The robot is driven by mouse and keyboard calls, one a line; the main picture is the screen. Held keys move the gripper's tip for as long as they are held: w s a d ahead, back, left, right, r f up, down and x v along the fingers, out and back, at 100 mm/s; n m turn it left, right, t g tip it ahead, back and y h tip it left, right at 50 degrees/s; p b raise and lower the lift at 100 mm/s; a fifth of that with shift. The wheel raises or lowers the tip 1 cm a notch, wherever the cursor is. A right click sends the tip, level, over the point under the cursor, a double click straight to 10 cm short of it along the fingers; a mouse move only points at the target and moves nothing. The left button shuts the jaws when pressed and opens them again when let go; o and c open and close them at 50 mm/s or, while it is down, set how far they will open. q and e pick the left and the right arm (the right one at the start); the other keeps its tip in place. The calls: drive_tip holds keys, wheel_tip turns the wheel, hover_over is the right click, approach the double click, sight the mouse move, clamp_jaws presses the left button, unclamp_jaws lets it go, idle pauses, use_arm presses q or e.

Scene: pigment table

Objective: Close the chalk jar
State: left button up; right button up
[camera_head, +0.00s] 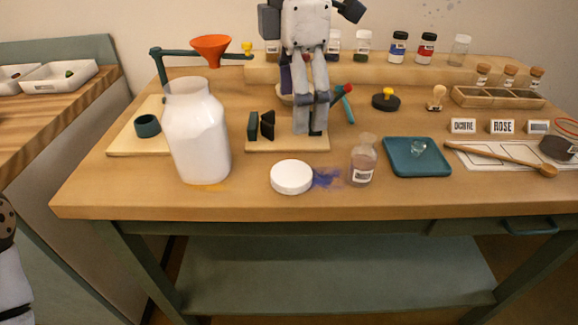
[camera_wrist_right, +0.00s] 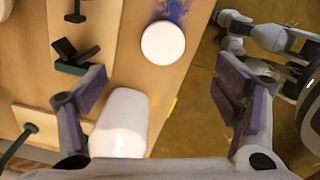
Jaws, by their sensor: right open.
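The chalk jar (camera_head: 198,135) is a large jar full of white, standing upright at the table's front left with its mouth uncovered. Its white round lid (camera_head: 291,177) lies flat on the table to the jar's right, apart from it. My right gripper (camera_head: 311,128) points down over the middle of the table, behind the lid and right of the jar. In the right wrist view its padded fingers (camera_wrist_right: 165,100) are spread and empty. There the jar (camera_wrist_right: 122,122) shows low by the left finger, partly hidden, and the lid (camera_wrist_right: 163,42) shows above.
An orange funnel (camera_head: 211,47) on a green stand is behind the jar. Blue powder (camera_head: 326,178) lies beside the lid. The front edge near the lid is free.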

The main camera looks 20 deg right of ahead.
hover_over(295, 172)
drive_tip(key=f, duration=0.7)
drive_tip(key=shift+w+d, duration=0.1)
drive_tip(key=shift+w, duration=0.15)
drive_tip(key=shift+f, duration=0.15)
drive_tip(key=f, duration=0.5)
drive_tip(key=shift+s, duration=0.25)
drive_tip(key=c, duration=0.9)
